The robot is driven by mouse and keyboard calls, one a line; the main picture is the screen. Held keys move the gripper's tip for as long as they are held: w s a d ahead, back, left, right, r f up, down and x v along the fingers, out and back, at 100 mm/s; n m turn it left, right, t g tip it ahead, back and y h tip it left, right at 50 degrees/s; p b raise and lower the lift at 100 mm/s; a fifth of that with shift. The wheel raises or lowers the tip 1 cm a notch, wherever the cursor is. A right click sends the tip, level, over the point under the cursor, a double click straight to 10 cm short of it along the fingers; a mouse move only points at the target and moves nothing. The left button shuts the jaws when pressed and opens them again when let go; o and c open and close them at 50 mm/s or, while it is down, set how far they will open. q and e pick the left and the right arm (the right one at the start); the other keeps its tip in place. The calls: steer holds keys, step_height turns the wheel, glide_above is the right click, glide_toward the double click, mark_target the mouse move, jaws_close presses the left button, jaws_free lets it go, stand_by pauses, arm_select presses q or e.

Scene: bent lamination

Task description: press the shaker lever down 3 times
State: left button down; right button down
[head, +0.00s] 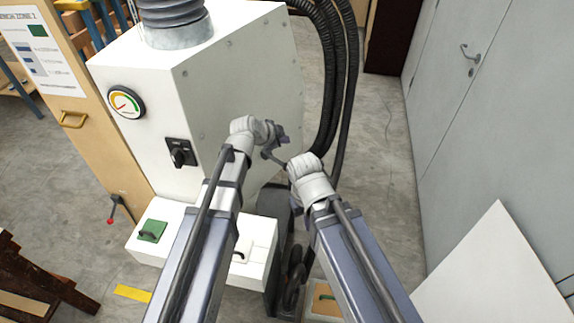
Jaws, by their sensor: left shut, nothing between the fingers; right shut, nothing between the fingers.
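A short black lever with a red ball knob (110,221) sticks out low at the left of the white machine (235,75), hanging down. I take it for the shaker lever; whether it is fixed to the machine or the wooden cabinet is not clear. My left gripper (282,136) is shut and empty in front of the machine's right-hand face, well to the right of the red knob. My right gripper (268,155) is shut and empty just below it, close to the left one. Wrists partly hide both grippers. Neither touches the red-knobbed lever.
Black hoses (335,75) run down behind my grippers. The machine has a gauge (125,103), a black rotary switch (179,153) and a low white drawer part with a green panel (152,231). A wooden cabinet (85,130) stands left. A white board (495,275) leans lower right.

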mark_target(285, 166)
arm_select(q)
steer(key=shift+f+b, duration=4.15)
steer(key=shift+f, duration=0.15)
steer(key=shift+f+b, duration=0.4)
steer(key=shift+f, duration=0.05)
